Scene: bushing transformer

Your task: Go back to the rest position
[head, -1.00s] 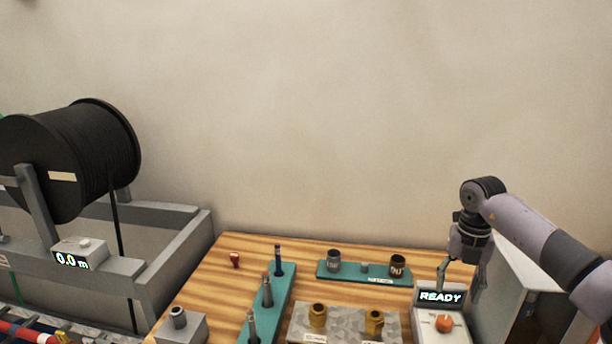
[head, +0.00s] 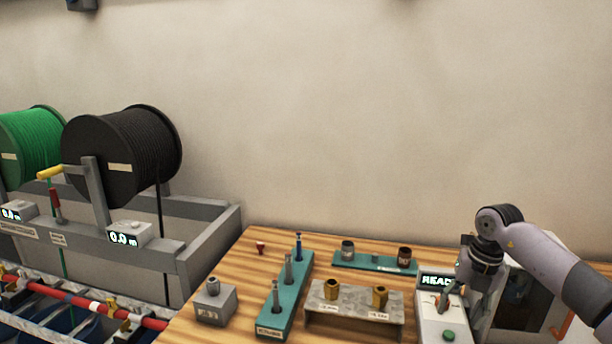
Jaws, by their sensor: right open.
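My right gripper (head: 447,297) is open, with my right arm coming in from the right edge. It hangs low over the control box (head: 430,322) at the table's right side, in front of the box's lit READY display (head: 437,281), and hides the display's right end. I cannot tell whether the fingers touch the box. A green button (head: 448,335) shows below the fingers. My left gripper is not in view.
The wooden table (head: 235,270) holds a teal tool rack (head: 272,318), a grey stand with brass fittings (head: 354,299), a rear teal holder (head: 375,262) and a grey block (head: 215,304). Cable spools, black (head: 125,150) and green (head: 32,145), stand at left. The wall space above is free.

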